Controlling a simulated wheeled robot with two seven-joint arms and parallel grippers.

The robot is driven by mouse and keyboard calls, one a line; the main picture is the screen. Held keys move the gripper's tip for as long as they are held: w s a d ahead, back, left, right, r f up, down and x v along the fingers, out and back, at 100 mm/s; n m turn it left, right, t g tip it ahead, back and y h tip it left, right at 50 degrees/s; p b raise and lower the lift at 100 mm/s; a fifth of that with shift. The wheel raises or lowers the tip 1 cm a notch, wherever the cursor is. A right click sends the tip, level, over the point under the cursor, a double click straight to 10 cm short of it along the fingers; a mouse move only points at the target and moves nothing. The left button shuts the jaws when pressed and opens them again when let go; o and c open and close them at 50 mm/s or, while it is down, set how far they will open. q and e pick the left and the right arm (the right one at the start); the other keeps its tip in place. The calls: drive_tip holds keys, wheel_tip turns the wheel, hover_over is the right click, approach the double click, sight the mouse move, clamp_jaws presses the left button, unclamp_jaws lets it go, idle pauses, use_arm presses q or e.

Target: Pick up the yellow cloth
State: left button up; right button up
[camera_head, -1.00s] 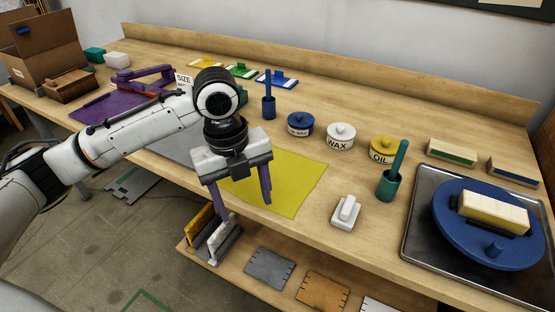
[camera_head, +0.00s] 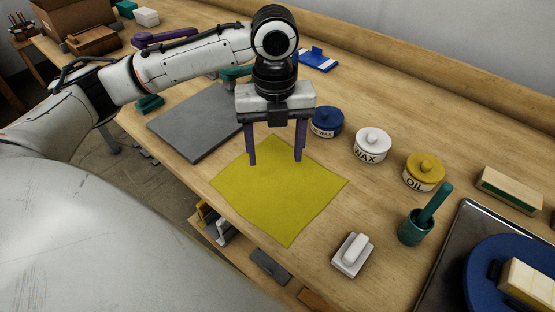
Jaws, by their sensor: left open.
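The yellow cloth (camera_head: 285,205) lies flat on the wooden bench, near its front edge in the middle of the head view. My left gripper (camera_head: 276,162) is open and empty, with its two purple fingers pointing down over the far part of the cloth. The fingertips overlap the cloth in the picture; I cannot tell whether they touch it. My right gripper is not in view.
A grey plate (camera_head: 195,130) lies left of the cloth. Right of it stand a blue jar (camera_head: 327,124), a white WAX jar (camera_head: 372,147), a yellow OIL jar (camera_head: 423,174), a green cup with a handle (camera_head: 416,228) and a white block (camera_head: 352,254).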

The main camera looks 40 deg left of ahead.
use_arm(q)
drive_tip(key=b, duration=0.6)
hover_over(276, 183)
wheel_tip(276, 183, down, 5)
drive_tip(key=shift+r, duration=0.1)
drive_tip(key=shift+f, duration=1.35)
drive_tip(key=shift+c, duration=1.1)
drive_tip(key=shift+f, duration=0.1)
clamp_jaws()
